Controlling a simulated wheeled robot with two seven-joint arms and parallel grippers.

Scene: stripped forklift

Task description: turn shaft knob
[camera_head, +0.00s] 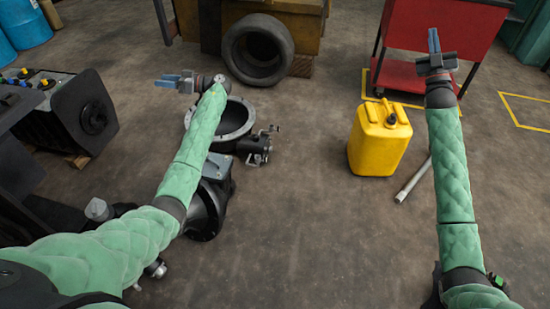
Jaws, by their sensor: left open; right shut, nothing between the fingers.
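A dark metal housing with a round flanged opening (247,122) lies on the floor left of centre, partly behind my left arm. A small fitting with metal ends (259,146) sticks out on its right side. A second dark rounded part (220,190) lies nearer to me. I cannot tell for certain which part is the shaft knob. My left gripper (165,82) is open and empty, its blue fingers pointing left, above and to the left of the flanged opening. My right gripper (433,42) is shut and empty, raised in front of the red cart, far from the housing.
A yellow canister (372,150) and a pale rod (413,181) are on the floor left of my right arm. A tire (258,50) leans at the back. A black battery-like unit (75,112) stands at left. The middle floor is clear.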

